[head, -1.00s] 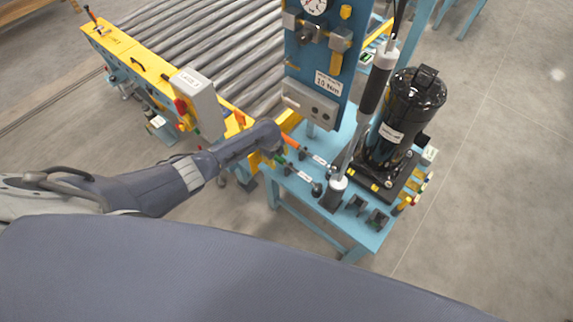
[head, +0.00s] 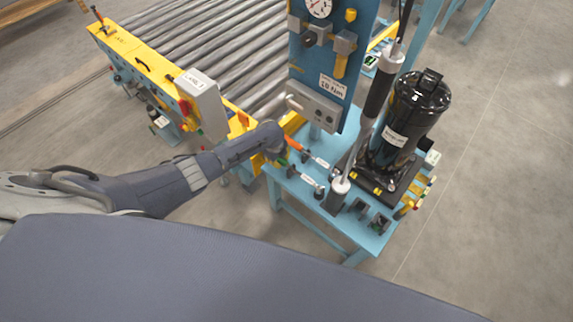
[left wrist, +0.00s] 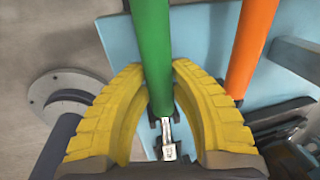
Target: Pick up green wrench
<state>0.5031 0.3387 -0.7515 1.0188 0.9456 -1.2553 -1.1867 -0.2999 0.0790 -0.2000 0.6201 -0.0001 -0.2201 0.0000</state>
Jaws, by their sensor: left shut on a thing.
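The green wrench has a green handle (left wrist: 152,50) and a small metal end (left wrist: 169,140) in the left wrist view. My left gripper (left wrist: 182,75) has its yellow fingers on both sides of this handle and is shut on it. In the head view my left gripper (head: 279,160) is at the left edge of the blue table, and it largely hides the green wrench there. My right gripper is in neither view.
An orange-handled tool (head: 294,143) lies close beside, also seen in the left wrist view (left wrist: 252,45). A black-and-white hanging tool (head: 372,105) and a black compressor (head: 412,110) stand right on the blue table (head: 325,228). A blue panel (head: 330,65) rises behind; rollers (head: 210,45) lie back left.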

